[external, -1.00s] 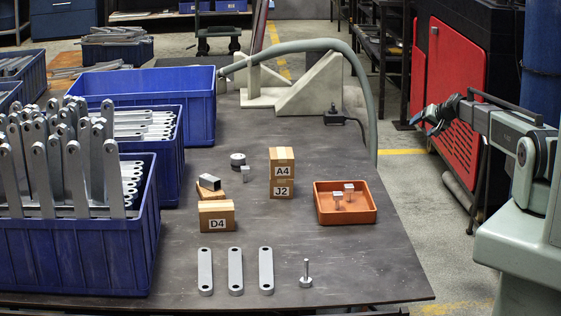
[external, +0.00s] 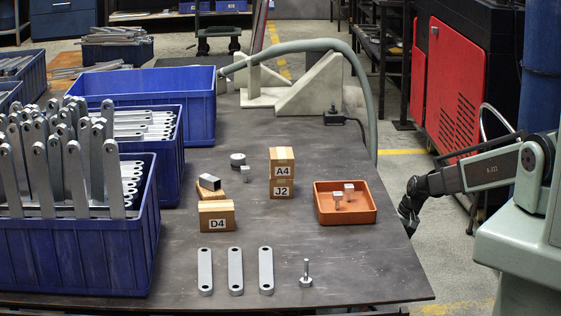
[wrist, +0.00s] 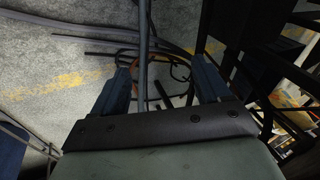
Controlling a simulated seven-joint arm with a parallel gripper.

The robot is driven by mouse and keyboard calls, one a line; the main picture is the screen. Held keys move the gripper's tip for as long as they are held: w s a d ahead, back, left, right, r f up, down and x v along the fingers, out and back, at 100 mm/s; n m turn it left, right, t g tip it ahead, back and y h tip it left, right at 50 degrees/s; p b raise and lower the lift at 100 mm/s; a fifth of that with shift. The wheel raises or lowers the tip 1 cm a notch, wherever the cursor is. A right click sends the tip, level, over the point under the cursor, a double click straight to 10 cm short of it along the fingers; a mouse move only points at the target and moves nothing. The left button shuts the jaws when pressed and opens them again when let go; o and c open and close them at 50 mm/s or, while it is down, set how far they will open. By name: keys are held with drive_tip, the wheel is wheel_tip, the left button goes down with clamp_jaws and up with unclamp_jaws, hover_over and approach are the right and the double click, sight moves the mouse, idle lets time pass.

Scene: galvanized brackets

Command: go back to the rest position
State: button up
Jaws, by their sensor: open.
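My gripper (external: 407,217) hangs low just off the right edge of the table (external: 375,270), to the right of the orange tray, pointing down. In the wrist view my gripper (wrist: 160,85) shows two blue fingers spread apart with nothing held between them. Below them are the grey floor (wrist: 40,65), a worn yellow line and some dark cables. In the external view the gripper is small and dark, so its fingers are hard to make out there.
The orange tray (external: 325,217) holds two small metal pieces. Wooden blocks (external: 216,222) and (external: 282,188) stand mid-table. Flat brackets (external: 235,271) and an upright pin (external: 306,274) lie in front. Blue bins (external: 90,255) fill the left. A hose (external: 368,100) arches behind.

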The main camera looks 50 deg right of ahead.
drive_tip(key=s+a+f+n+g, duration=0.2)
drive_tip(key=s+a+f+g, duration=0.15)
drive_tip(key=s+a, duration=0.7)
drive_tip(key=s+a+f+n+g, duration=0.35)
drive_tip(key=s+a, duration=0.45)
drive_tip(key=s, duration=0.5)
drive_tip(key=s+a+n+g+h, duration=0.1)
drive_tip(key=s+a+g+h, duration=0.1)
drive_tip(key=s, duration=1)
drive_tip(key=shift+s+a+r+n+g, duration=0.25)
drive_tip(key=shift+a+r+n+g, duration=0.1)
drive_tip(key=shift+a+g, duration=0.25)
